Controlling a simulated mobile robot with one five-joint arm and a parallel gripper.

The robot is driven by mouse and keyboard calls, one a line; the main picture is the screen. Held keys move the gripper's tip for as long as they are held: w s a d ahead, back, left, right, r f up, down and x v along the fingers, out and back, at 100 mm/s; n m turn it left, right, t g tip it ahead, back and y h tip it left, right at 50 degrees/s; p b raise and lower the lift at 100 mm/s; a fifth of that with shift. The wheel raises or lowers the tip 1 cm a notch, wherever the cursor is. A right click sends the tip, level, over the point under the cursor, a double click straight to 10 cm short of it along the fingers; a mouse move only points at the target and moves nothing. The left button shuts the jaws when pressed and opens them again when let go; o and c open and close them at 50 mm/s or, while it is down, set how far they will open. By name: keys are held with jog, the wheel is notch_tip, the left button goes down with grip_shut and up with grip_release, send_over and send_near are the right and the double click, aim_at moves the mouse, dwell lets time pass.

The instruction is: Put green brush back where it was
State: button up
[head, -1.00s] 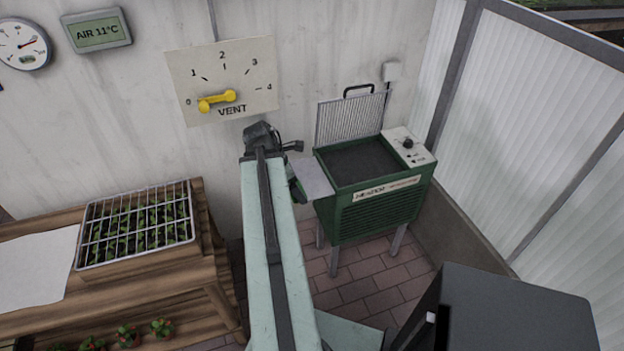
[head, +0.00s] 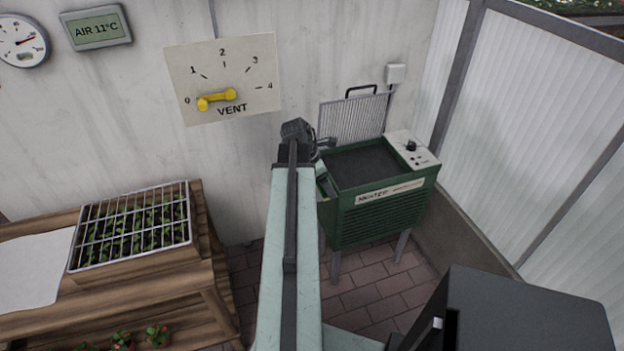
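I cannot make out a green brush clearly in the head view. A small dark green shape (head: 323,182) shows beside my arm at the left side of the heater, too hidden to name. My gripper (head: 328,143) is at the end of my raised arm, pointing right, and appears in front of the heater's left back corner. It is small and dark, and I cannot tell whether its fingers are open or shut or hold anything.
A green heater (head: 385,205) with a dark top and a raised grille (head: 352,118) stands at right. A vent dial (head: 222,80) with a yellow handle is on the wall. A wooden bench (head: 205,240) bears a wire-covered seedling tray (head: 188,240) at left. Translucent panels (head: 545,120) close the right side.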

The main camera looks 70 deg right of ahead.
jog(key=w+d, duration=0.4)
jog(key=w+d+f, duration=0.1)
jog(key=w+d, duration=0.2)
jog(key=shift+d+b, duration=0.1)
jog(key=shift+b, duration=0.25)
notch_tip(320, 180, down, 4)
jog(key=b, duration=0.4)
jog(key=shift+w+d, duration=0.1)
jog(key=shift+d, duration=0.05)
jog(key=shift+r, duration=0.25)
jog(key=shift+f, duration=0.15)
jog(key=o, duration=1.1)
